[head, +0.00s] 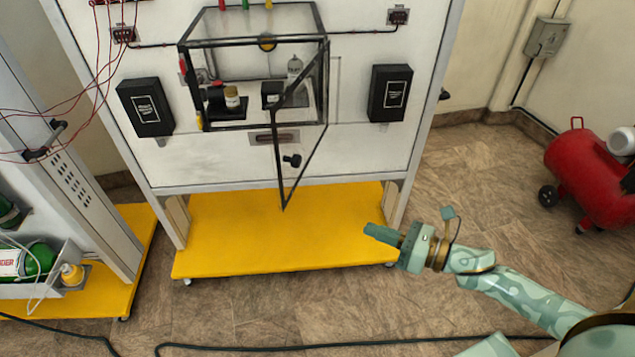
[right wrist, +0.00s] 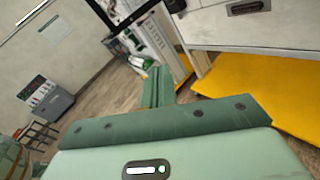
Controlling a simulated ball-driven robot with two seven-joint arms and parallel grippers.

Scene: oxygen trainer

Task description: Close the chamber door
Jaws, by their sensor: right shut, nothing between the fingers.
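The chamber (head: 230,42) is a clear box with a dark frame, mounted on a white panel in the head view. Its clear, dark-framed door (head: 280,178) stands open, swung out toward me from the chamber's right side. A black knob (head: 292,160) sits on the door near its free edge. My right gripper (head: 383,234) is shut and empty, below and right of the door, apart from it, over the yellow base's right end. Its fingers also show in the right wrist view (right wrist: 158,88), with a dark frame edge above. My left gripper is not in view.
Two black boxes (head: 146,107) (head: 390,93) flank the chamber. A yellow base (head: 270,240) juts out below the panel. A red tank (head: 585,170) stands at the right. A cable (head: 330,346) crosses the floor. Space between gripper and door looks free.

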